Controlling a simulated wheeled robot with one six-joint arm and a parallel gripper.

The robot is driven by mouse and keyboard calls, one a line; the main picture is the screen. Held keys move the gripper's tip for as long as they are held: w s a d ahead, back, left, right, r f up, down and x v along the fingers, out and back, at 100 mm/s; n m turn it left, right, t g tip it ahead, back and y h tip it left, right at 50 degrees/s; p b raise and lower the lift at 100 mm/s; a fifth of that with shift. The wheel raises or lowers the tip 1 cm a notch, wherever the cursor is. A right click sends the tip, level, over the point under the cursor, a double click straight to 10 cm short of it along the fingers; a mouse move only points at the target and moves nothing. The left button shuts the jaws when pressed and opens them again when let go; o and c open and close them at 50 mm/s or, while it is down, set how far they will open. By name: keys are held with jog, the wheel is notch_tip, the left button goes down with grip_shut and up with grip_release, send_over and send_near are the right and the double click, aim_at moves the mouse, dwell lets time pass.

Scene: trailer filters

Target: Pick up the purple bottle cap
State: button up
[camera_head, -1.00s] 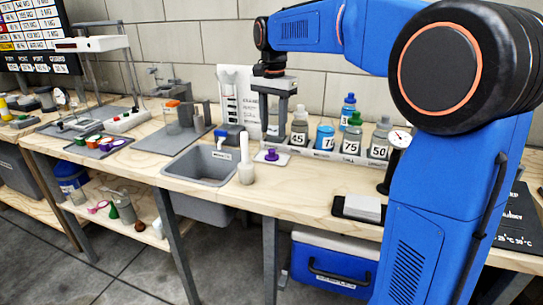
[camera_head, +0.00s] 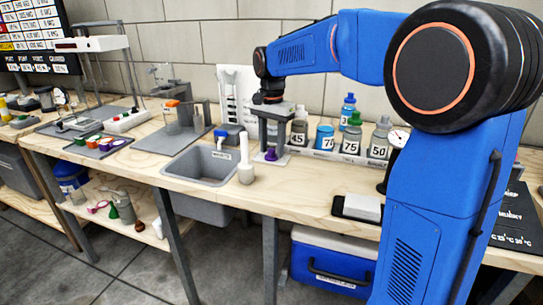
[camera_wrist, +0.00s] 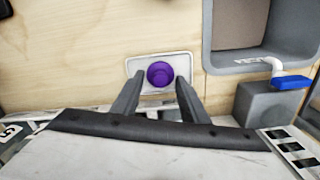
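The purple bottle cap (camera_wrist: 160,74) sits on a small white plate (camera_wrist: 137,68) on the wooden bench. In the head view the purple cap (camera_head: 270,154) shows low between my gripper's fingers, to the right of the sink. My gripper (camera_head: 270,150) points down over the plate. In the wrist view my gripper (camera_wrist: 160,84) is open, with one finger on each side of the cap. A gap shows between the cap and the left finger; the right finger is very near the cap, and I cannot tell if it touches.
A grey sink (camera_head: 200,165) with a blue-handled tap (camera_wrist: 292,82) is beside the plate. A white bottle-like item (camera_head: 245,165) stands between sink and plate. Several numbered bottles (camera_head: 351,140) stand in a rack to the right.

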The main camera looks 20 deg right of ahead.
grip_shut()
